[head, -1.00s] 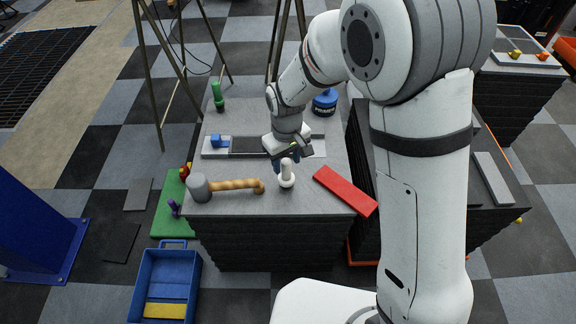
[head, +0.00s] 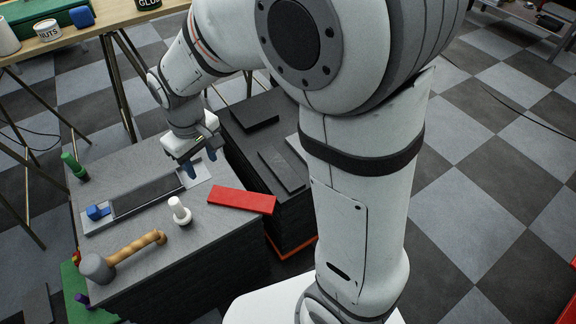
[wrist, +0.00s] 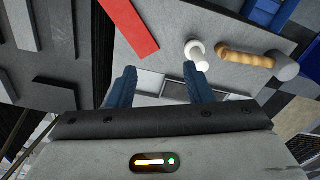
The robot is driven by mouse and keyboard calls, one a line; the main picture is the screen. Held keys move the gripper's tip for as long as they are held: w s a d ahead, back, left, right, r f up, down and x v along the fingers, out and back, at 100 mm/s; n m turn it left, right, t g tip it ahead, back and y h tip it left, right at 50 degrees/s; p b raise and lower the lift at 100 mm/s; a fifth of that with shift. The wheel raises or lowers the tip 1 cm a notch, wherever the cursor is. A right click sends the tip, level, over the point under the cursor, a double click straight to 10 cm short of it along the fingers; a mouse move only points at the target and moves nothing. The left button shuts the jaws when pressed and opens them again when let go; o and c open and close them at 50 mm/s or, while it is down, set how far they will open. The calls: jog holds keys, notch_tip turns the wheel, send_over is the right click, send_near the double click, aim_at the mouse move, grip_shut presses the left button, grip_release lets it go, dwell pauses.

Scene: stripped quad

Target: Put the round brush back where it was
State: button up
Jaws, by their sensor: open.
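A small white upright thing with a rounded base (head: 180,212), probably the round brush, stands alone on the grey worktop (head: 150,250). My gripper (head: 198,168) is open and empty, with blue fingers pointing down over the right end of a long grey tray (head: 100,226). In the wrist view, my gripper (wrist: 159,75) has its fingers wide apart over the tray's pale end section. It is behind the white thing and apart from it.
A red bar (head: 241,200) lies to the right of the white thing. A mallet with a wooden handle (head: 135,246) lies front left. Dark stacked slabs (head: 262,145) stand right.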

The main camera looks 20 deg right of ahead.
jog(key=s+d+r+m, duration=0.2)
jog(key=s+d+m, duration=0.1)
jog(key=s+d, duration=0.3)
jog(key=s+d+r+m+t, duration=0.1)
jog(key=s+d+r+m, duration=0.1)
jog(key=s+d, duration=0.4)
jog(key=d+m, duration=0.1)
jog(key=d, duration=0.4)
jog(key=shift+d+m, duration=0.15)
jog(key=shift+m, duration=0.15)
jog(key=shift+s, duration=0.1)
